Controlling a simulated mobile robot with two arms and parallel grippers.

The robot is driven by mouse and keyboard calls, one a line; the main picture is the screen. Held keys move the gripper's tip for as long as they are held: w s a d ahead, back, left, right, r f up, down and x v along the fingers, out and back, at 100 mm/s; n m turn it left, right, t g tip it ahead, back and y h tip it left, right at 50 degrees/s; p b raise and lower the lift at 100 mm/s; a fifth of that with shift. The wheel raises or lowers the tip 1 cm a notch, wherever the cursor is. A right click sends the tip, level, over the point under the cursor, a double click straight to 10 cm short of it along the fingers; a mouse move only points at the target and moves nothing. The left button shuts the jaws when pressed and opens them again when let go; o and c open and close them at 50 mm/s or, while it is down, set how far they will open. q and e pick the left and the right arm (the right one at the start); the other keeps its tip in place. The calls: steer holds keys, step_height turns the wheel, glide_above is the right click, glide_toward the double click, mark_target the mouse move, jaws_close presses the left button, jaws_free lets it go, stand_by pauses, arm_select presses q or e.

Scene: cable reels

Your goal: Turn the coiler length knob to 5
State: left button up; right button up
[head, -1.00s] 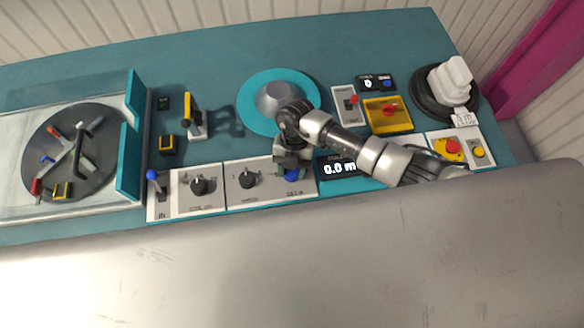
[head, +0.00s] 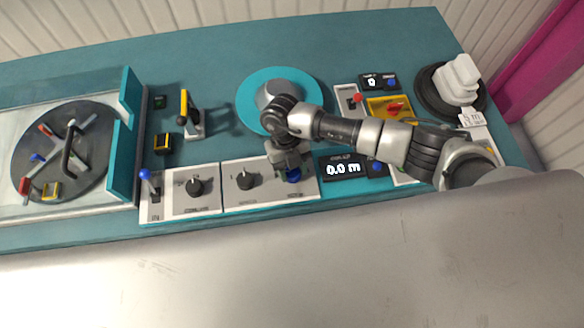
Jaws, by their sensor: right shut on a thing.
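My right gripper (head: 287,162) reaches over the control desk from the right and points down at the white panel. It is shut on the blue knob (head: 293,175) at the panel's right end; the fingers and wrist partly hide it. A black pointer knob (head: 245,180) sits on the same panel, to the left of the gripper and clear of it. Another black knob (head: 195,187) is on the panel further left. The scale labels are too small to read, so I cannot tell the setting. My left gripper is not in view.
A teal disc with a grey hub (head: 255,113) lies behind my wrist. A blue-tipped lever (head: 146,176) and a yellow-black lever (head: 187,110) stand left. A round coiler plate (head: 85,180) is at far left.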

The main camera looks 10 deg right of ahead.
stand_by(0.3)
steer(key=o, duration=0.9)
steer(key=b+v, duration=0.2)
steer(key=v, duration=0.9)
steer(key=shift+b, duration=0.3)
steer(key=shift+f, duration=0.1)
